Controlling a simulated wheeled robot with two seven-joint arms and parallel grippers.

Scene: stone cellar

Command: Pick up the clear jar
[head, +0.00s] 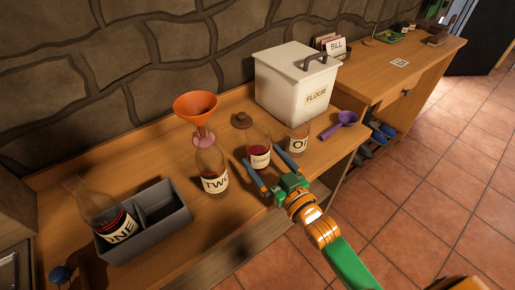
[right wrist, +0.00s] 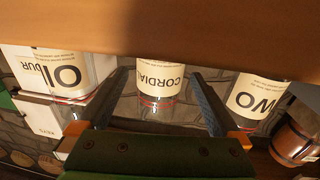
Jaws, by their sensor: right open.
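My left gripper is not in view.
The OIL jar (head: 298,139) stands close on the right, the bottle TWO (head: 211,167) with an orange funnel (head: 196,106) on the left. A flour bin (head: 293,85) is behind. A purple scoop (head: 346,119) lies right. A grey caddy (head: 139,244) holds bottle ONE (head: 116,224).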

